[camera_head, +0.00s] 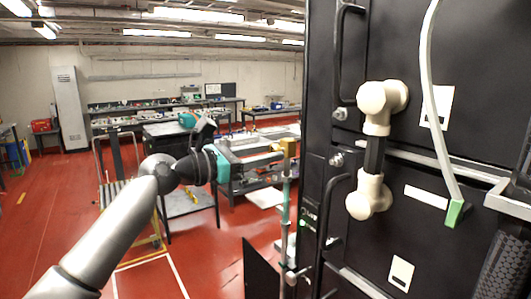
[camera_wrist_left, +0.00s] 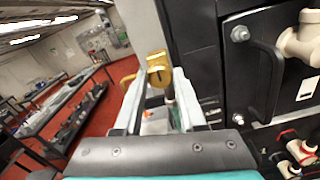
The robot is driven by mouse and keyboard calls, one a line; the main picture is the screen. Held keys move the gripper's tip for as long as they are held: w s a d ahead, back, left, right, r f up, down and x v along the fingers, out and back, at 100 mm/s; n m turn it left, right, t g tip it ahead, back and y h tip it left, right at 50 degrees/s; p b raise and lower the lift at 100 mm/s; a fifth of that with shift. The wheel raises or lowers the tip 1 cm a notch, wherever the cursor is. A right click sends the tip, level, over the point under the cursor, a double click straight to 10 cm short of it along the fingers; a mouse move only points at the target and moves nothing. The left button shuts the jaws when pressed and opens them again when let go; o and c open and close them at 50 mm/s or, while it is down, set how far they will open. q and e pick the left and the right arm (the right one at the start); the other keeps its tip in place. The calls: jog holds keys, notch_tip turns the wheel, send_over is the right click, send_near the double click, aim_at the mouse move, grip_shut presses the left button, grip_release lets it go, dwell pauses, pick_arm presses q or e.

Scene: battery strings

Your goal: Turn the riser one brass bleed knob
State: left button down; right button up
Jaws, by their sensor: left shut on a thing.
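The brass bleed knob (camera_head: 286,146) sits at the top of a thin vertical riser pipe (camera_head: 286,205), left of the black cabinet in the head view. My left gripper (camera_head: 280,150) reaches it from the left, roughly level. Its jaws are shut on the brass piece. In the left wrist view the brass knob (camera_wrist_left: 157,62) shows between the tips of the two fingers of my left gripper (camera_wrist_left: 158,76). The fingers partly hide it, and its turn angle cannot be told. My right gripper is not in view.
The black cabinet (camera_head: 320,110) with handles and white pipe elbows (camera_head: 370,195) stands close on the right. A pale hose with a green end (camera_head: 454,213) hangs on it. Workbenches (camera_head: 165,110) stand behind. Red floor (camera_head: 200,260) is open at lower left.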

pick_arm(q)
jog(key=m+p, duration=0.1)
jog(key=m, duration=0.2)
jog(key=shift+f+m+b, duration=0.15)
jog(key=shift+m+b, duration=2.7)
jog(key=shift+m, duration=5.3)
jog(key=shift+f+m+b, duration=0.1)
jog(key=shift+m+b, duration=2.7)
jog(key=shift+m, duration=5.35)
jog(key=c, duration=0.5)
grip_release()
